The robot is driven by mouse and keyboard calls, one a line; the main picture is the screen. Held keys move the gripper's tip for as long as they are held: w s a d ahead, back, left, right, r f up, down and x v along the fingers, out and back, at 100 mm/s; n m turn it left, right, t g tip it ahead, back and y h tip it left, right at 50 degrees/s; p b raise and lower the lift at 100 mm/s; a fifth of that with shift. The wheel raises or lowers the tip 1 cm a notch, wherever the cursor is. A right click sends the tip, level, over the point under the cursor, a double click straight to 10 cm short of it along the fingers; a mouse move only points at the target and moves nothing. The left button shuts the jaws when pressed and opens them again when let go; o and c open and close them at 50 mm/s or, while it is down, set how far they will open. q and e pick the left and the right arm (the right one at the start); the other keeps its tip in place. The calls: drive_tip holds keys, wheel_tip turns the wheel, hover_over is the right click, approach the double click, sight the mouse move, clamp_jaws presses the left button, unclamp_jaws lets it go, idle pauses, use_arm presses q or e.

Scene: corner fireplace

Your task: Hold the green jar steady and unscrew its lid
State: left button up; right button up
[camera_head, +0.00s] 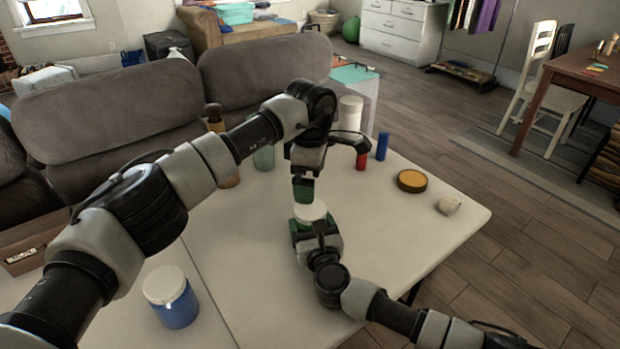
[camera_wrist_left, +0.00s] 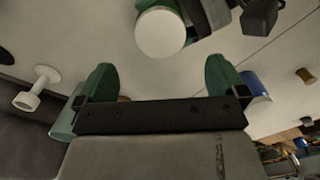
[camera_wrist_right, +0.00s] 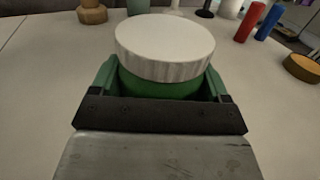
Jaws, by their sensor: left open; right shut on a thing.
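The green jar with its white lid (camera_head: 311,212) stands on the white table (camera_head: 235,260). In the right wrist view the ridged white lid (camera_wrist_right: 165,45) sits on the green jar body (camera_wrist_right: 150,84). My right gripper (camera_head: 312,228) is shut around the jar body below the lid. My left gripper (camera_head: 304,190) is above the lid, pointing down, open and empty. In the left wrist view the round lid top (camera_wrist_left: 160,33) shows beyond the two open green fingers (camera_wrist_left: 165,80), apart from them. Most of the jar body is hidden by my right gripper in the head view.
A blue jar with a white lid (camera_head: 171,296) stands at the front left. Behind the grippers are a red cylinder (camera_head: 361,158), a blue cylinder (camera_head: 382,146) and a white container (camera_head: 350,113). An orange-topped round tin (camera_head: 411,181) and a small pale block (camera_head: 449,204) lie to the right.

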sight(310, 208)
use_arm(q)
drive_tip(key=m, duration=0.3)
drive_tip(key=shift+m, duration=0.4)
drive_tip(key=m, duration=0.4)
drive_tip(key=shift+f, duration=0.5)
wheel_tip(310, 208, down, 7)
